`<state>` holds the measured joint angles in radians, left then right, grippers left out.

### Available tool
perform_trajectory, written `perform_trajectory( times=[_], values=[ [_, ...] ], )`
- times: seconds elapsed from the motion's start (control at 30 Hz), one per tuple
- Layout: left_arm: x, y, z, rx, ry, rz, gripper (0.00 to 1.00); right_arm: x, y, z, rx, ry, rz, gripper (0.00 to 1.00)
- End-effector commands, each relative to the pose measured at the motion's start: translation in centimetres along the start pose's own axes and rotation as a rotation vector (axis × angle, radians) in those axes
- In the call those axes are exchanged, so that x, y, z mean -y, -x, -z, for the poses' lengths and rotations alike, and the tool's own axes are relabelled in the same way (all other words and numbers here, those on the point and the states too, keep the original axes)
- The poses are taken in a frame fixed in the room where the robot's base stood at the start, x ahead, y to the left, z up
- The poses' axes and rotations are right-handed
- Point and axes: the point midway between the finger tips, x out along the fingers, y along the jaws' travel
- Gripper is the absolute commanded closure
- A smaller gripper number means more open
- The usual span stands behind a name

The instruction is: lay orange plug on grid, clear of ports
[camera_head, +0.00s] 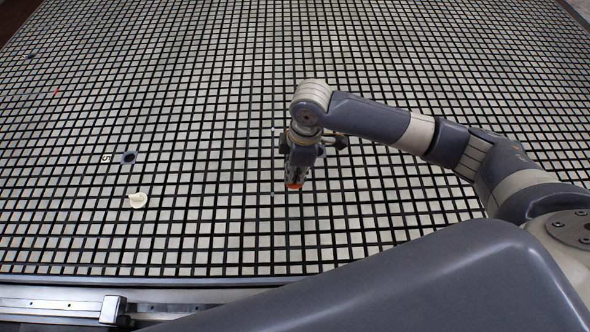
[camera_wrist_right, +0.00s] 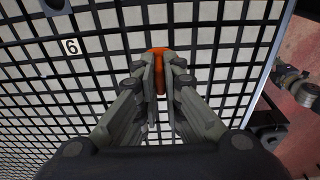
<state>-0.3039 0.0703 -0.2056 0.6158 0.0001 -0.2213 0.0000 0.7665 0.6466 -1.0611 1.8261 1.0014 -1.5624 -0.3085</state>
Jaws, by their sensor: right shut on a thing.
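The orange plug (camera_wrist_right: 158,53) is between the fingers of my right gripper (camera_wrist_right: 160,85) in the right wrist view, and the fingers are shut on it. In the head view, a little of the orange plug (camera_head: 294,186) shows at the tip of my right gripper (camera_head: 297,178), which points down over the middle front of the grid table (camera_head: 230,225). I cannot tell whether the plug touches the grid. A dark round port (camera_head: 129,157) marked 5 is to the left. A port (camera_wrist_right: 55,6) marked 6 shows at the upper left of the right wrist view.
A small cream-coloured piece (camera_head: 138,200) lies on the grid just below port 5. A metal rail with a block (camera_head: 113,310) runs along the front edge. The grid around the gripper looks mostly bare.

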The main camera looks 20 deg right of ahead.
Motion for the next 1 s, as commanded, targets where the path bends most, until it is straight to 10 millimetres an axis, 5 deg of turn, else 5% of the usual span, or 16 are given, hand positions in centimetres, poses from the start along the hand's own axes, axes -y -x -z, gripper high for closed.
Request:
perform_trajectory(
  times=[0.2, 0.6, 1.0],
  values=[
    [0.4, 1.6, 0.2, -0.002, 0.0, 0.005, 0.6, 0.1, 0.4, 0.0, 0.001, 0.0, 0.002, 1.0],
    [1.2, -1.0, 0.4, -0.008, 0.003, 0.015, 0.6, 0.0, -5.1, -0.6, 0.001, -0.001, 0.001, 1.0],
    [1.2, -1.9, 0.4, -0.009, 0.002, 0.014, 0.6, 0.0, -7.5, -0.9, 0.0, 0.0, 0.0, 1.0]
  ],
)
